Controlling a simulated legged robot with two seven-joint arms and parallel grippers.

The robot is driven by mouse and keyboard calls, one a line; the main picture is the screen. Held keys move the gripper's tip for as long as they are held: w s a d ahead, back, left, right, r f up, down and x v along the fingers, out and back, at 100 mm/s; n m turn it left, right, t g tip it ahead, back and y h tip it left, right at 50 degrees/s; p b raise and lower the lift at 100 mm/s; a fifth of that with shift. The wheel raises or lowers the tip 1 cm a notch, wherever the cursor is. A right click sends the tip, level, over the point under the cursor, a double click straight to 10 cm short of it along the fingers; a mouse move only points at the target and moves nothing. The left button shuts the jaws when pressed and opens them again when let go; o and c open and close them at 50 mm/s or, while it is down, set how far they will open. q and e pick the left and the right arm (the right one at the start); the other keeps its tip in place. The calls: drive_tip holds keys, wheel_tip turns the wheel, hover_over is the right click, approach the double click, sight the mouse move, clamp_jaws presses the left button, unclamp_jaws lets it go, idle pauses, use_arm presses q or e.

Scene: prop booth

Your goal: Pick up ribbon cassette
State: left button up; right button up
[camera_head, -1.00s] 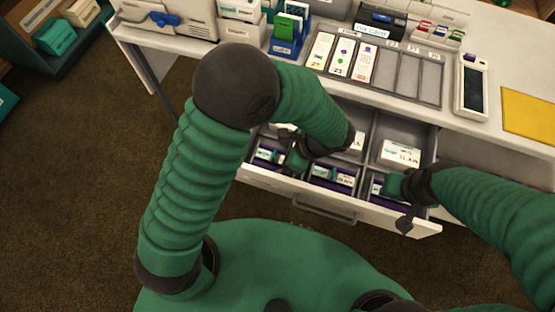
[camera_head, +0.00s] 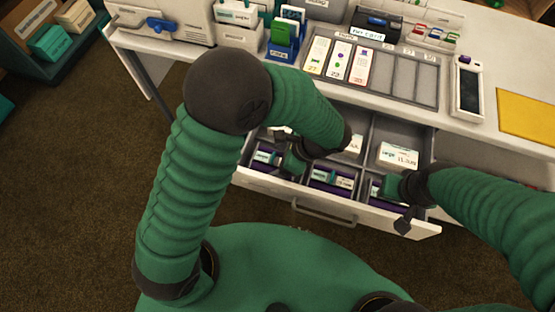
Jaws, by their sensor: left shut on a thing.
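Small cassettes with white labels and purple parts sit in the front compartments of the open drawer (camera_head: 300,199). One is at the left (camera_head: 264,157), one in the middle (camera_head: 332,180) and one at the right (camera_head: 376,188). I cannot read which is the ribbon cassette. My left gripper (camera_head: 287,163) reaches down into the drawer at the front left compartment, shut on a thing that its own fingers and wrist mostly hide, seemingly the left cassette. My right gripper (camera_head: 404,219) hangs at the drawer's front right edge, partly over the right cassette; its jaws are unclear.
A white labelled box (camera_head: 399,156) lies in the back right compartment. Above the drawer, the white desk carries a grey card tray (camera_head: 405,75), a handheld device (camera_head: 467,88), a yellow pad (camera_head: 530,115) and a blue-green card holder (camera_head: 283,38). Brown carpet is clear at left.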

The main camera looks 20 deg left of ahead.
sight(278, 161)
use_arm(q)
wheel_tip(278, 161, up, 17)
drive_tip(key=p, duration=0.4)
drive_tip(key=shift+r, duration=0.15)
